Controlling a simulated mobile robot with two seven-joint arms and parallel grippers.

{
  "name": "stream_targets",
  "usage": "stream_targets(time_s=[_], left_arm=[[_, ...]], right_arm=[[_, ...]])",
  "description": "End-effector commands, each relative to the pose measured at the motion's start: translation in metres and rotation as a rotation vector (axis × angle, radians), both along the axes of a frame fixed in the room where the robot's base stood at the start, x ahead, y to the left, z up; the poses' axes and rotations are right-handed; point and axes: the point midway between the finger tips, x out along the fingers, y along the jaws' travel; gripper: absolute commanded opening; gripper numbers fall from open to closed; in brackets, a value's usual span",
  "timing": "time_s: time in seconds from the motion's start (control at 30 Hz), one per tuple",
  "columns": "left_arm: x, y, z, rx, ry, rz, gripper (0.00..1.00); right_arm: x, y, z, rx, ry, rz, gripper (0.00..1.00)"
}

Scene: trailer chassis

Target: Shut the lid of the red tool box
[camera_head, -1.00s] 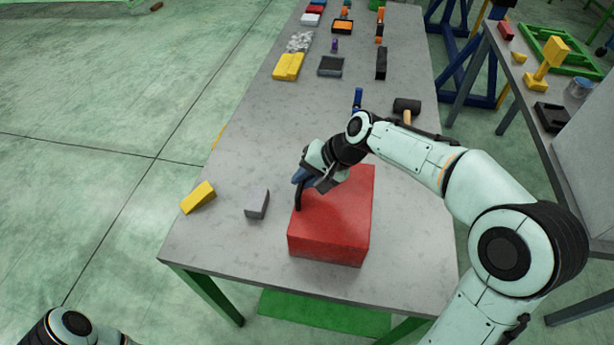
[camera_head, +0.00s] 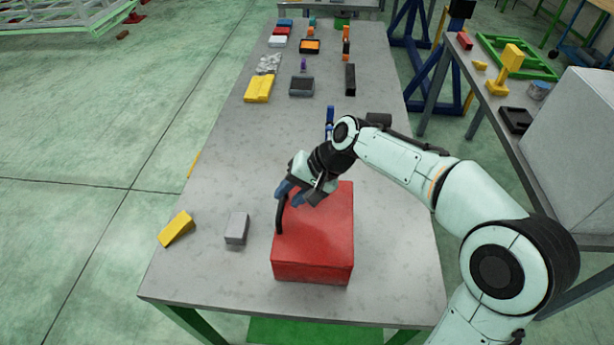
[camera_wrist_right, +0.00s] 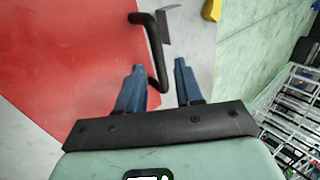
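The red tool box (camera_head: 318,235) stands near the front of the grey table. Its red top lies flat and looks shut from above, with no gap visible. A black bar handle (camera_head: 279,216) runs along its left side. My right gripper (camera_head: 289,194) is over the box's upper left edge, at the handle. In the right wrist view, its two blue fingers (camera_wrist_right: 160,76) are apart, with the near end of the handle (camera_wrist_right: 157,52) between them. I cannot tell whether either finger touches it. The red top (camera_wrist_right: 65,65) fills the left there. My left gripper is out of view.
A grey block (camera_head: 237,228) and a yellow block (camera_head: 176,229) lie left of the box. A black-headed mallet (camera_head: 379,119) lies behind my right arm. Bins and small parts fill the table's far end. The front right of the table is clear.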

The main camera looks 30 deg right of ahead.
Motion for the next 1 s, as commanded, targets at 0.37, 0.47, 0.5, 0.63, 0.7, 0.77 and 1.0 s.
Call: stream_targets(time_s=[0.37,0.47,0.5,0.63,0.7,0.77,1.0], left_arm=[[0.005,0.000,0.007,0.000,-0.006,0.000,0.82],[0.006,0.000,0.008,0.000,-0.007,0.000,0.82],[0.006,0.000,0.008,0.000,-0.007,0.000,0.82],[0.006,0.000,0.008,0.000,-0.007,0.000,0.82],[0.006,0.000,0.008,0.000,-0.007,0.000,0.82],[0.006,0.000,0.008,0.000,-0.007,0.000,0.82],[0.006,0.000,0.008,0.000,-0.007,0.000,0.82]], right_arm=[[-0.024,-0.034,0.062,0.000,-0.002,-0.001,0.36],[-0.027,-0.037,0.068,0.000,0.001,0.001,0.36],[-0.028,-0.038,0.069,0.000,0.001,0.001,0.36],[-0.029,-0.038,0.071,0.001,0.003,0.002,0.36],[-0.029,-0.038,0.071,0.001,0.003,0.002,0.36],[-0.029,-0.038,0.071,0.001,0.003,0.002,0.36],[-0.029,-0.038,0.071,0.001,0.002,0.002,0.36]])
